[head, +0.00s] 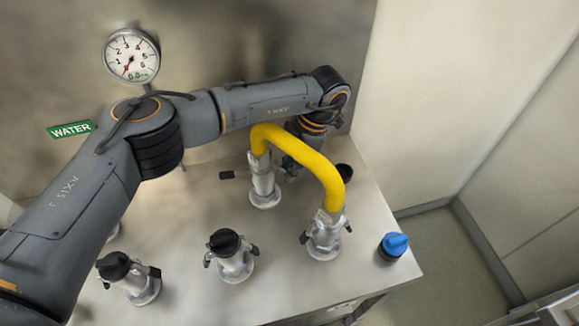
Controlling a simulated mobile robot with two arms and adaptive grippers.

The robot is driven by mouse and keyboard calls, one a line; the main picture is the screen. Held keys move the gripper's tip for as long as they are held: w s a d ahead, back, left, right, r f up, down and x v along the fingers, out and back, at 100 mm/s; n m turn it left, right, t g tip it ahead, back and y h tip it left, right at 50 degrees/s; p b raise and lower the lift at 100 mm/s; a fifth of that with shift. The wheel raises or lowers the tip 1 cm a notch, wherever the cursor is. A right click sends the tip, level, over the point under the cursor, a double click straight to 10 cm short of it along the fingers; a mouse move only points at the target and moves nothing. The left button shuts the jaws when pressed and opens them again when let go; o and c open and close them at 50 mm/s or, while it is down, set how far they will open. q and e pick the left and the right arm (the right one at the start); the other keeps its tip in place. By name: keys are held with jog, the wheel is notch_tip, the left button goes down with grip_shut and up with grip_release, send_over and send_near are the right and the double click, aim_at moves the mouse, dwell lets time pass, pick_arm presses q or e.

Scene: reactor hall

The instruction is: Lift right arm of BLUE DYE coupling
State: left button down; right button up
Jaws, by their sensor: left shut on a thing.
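A yellow hose (300,150) arches between two metal couplings on the bench. The rear coupling (263,185) holds the hose's left end, and its left arm (228,175) sticks out to the left. The front coupling (325,235) holds the other end, with small arms at its sides. No BLUE DYE label is readable. My left gripper (290,168) points down behind the hose, at the right side of the rear coupling. It is shut on that coupling's right arm, which is mostly hidden by the gripper and hose. My right gripper is out of view.
Black-capped couplings (230,255) (130,278) stand at the bench front. A blue-capped fitting (394,246) is near the right edge. A gauge (131,55) and a WATER sign (70,130) are on the back wall. Open floor lies right of the bench.

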pick_arm(q)
jog(key=shift+r+h+b, duration=0.1)
jog(key=shift+h+b, duration=0.25)
jog(key=shift+h, duration=0.35)
jog(key=shift+d+r+h, duration=0.1)
jog(key=shift+r+h, duration=0.15)
jog(key=shift+h, duration=0.15)
jog(key=c, duration=1.2)
grip_release()
jog(key=r, duration=0.4)
jog(key=d+r, duration=0.1)
jog(key=r, duration=0.7)
jog(key=shift+w+d, duration=0.2)
jog(key=shift+d, duration=0.15)
